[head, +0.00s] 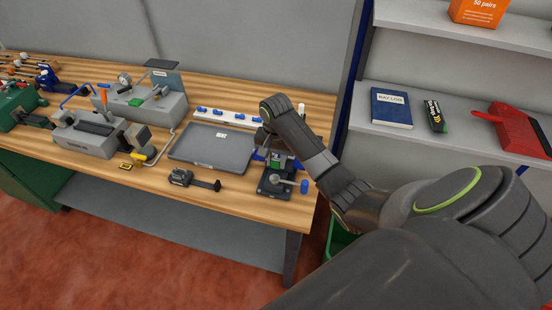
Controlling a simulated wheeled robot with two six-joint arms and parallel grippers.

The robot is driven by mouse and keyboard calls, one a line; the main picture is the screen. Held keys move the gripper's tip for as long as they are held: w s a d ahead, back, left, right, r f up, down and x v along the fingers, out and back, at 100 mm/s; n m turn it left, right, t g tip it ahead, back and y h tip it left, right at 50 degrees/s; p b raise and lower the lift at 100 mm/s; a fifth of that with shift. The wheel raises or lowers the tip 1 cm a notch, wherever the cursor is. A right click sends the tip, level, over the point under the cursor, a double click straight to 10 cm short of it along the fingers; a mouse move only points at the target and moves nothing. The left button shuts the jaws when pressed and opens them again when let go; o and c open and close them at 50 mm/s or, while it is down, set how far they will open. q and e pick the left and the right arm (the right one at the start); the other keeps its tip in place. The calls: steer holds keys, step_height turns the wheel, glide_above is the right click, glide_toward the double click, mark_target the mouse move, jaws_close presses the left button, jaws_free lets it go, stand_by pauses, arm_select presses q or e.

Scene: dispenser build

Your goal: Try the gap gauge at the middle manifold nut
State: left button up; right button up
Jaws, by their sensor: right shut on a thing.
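A white bar with several blue fittings (227,117) lies at the back of the wooden bench; it looks like the manifold with its nuts. Its right end is beside my right arm. My right gripper (263,138) is low over the bench at that end, partly hidden by my own wrist. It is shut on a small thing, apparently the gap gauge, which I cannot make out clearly. Whether it touches a nut cannot be told. My left gripper is not in view.
A grey tray (212,148) lies in front of the bar. A dark fixture with blue knobs (279,181) stands close below my right gripper. A black tool (194,180) lies in front. Grey machines (88,136) fill the left. Shelves (455,82) stand at right.

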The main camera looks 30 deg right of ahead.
steer(key=shift+f, duration=0.35)
steer(key=shift+f, duration=0.35)
steer(key=shift+w+d, duration=0.6)
stand_by(0.6)
steer(key=shift+s, duration=0.1)
steer(key=shift+s+a, duration=0.55)
steer(key=shift+a, duration=0.15)
steer(key=shift+r, duration=2.5)
